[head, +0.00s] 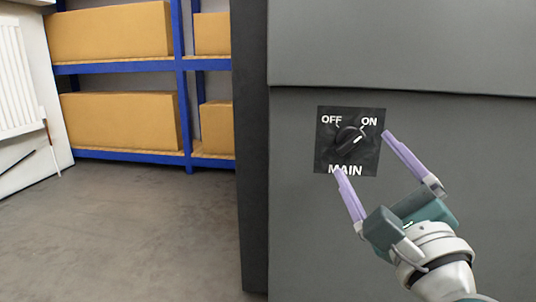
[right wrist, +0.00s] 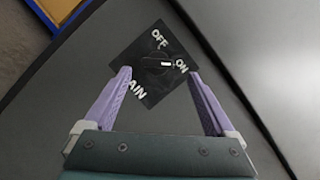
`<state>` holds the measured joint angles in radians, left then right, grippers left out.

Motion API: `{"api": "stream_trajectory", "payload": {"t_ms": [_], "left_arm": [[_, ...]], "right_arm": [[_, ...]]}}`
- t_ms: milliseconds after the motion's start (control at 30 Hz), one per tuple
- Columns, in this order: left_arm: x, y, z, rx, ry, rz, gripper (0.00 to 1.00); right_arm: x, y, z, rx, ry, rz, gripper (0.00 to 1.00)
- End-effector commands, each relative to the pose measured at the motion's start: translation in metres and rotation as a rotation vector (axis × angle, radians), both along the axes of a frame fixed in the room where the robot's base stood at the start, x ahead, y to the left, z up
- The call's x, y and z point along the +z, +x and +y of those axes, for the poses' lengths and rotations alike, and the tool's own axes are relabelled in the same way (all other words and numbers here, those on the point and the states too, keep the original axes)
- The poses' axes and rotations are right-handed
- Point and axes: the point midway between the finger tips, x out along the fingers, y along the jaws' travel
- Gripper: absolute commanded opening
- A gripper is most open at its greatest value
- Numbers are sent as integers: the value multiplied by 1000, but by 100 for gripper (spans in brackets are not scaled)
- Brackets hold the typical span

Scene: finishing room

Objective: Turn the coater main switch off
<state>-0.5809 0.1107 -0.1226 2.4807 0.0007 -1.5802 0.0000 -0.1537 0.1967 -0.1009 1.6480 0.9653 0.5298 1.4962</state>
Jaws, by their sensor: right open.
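The coater main switch (head: 349,139) is a black rotary knob on a black square plate marked OFF, ON and MAIN, on the grey cabinet front. Its white pointer line aims up and right at ON. It also shows in the right wrist view (right wrist: 156,64), with the pointer toward ON and the M of MAIN hidden by a finger. My right gripper (head: 362,153) is open and empty, its purple fingers spread at the lower and right edges of the plate. The knob lies ahead, between the directions of the fingertips. My left gripper is in neither view.
The grey cabinet (head: 400,50) fills the right side, with a horizontal seam above the switch and a dark side edge at its left. Blue shelving (head: 182,70) with cardboard boxes (head: 112,32) stands behind at left. The grey floor (head: 130,230) between is clear.

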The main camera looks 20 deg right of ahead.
Motion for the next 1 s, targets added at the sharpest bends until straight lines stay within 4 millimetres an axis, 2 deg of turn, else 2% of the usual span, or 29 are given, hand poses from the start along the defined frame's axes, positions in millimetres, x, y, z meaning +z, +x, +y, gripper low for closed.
{"api": "stream_trajectory", "payload": {"t_ms": [100,200,567,1000], "left_arm": [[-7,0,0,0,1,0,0],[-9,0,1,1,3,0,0],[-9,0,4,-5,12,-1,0],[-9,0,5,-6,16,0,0]], "right_arm": [[4,18,-5,0,1,-2,90],[7,28,-8,-1,0,-1,90],[10,35,-9,1,-1,2,90],[10,35,-9,1,-1,2,42]]}}
